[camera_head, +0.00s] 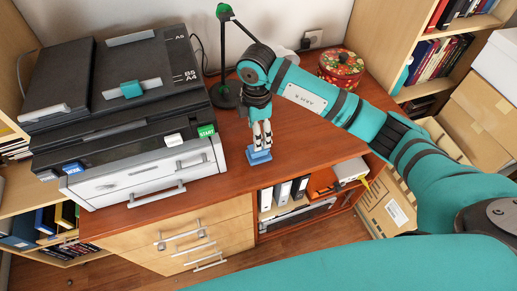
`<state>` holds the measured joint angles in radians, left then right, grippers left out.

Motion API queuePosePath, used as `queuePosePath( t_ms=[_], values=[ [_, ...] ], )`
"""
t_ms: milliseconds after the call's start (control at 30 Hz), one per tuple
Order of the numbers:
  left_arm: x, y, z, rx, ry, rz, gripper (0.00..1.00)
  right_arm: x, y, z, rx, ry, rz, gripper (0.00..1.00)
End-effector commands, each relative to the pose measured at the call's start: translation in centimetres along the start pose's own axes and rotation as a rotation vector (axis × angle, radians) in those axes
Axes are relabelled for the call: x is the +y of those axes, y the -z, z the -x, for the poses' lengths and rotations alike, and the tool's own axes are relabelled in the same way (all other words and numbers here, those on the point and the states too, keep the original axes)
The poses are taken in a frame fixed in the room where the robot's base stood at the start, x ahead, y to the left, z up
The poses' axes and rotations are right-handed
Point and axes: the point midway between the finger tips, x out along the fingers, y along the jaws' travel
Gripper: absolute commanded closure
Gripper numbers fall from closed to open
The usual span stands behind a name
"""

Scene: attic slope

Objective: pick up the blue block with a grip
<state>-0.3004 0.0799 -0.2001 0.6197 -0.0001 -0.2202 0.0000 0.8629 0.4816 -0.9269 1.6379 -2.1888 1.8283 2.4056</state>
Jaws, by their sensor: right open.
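The blue block (259,157) sits on the reddish-brown desk top, just right of the printer. It is small and its top is partly covered by my gripper. My right gripper (262,143) points straight down with its pale fingers at the top of the block. It is open, and I cannot tell whether the fingers touch the block. My right arm reaches in from the right. A teal arm link crosses the bottom right. My left gripper is not in view.
A large printer (150,150) stands close on the left of the block. A red patterned pot (341,68) is at the back right. The desk's front edge lies just before the block. Cardboard boxes (388,215) stand on the right.

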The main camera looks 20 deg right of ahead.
Motion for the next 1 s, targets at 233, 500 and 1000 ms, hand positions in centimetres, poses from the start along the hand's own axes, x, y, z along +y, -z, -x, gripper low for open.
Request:
queuePosePath(
  t_ms=[233,500,1000],
  values=[
    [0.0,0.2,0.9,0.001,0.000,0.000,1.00,0.0,0.0,-3.3,0.000,0.001,0.000,0.38],
    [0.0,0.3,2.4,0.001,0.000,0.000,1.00,0.3,-0.5,-5.7,0.000,0.004,-0.002,0.38],
    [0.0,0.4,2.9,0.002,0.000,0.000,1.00,0.5,-0.6,-8.9,0.000,-0.001,0.001,0.41]
  ],
)
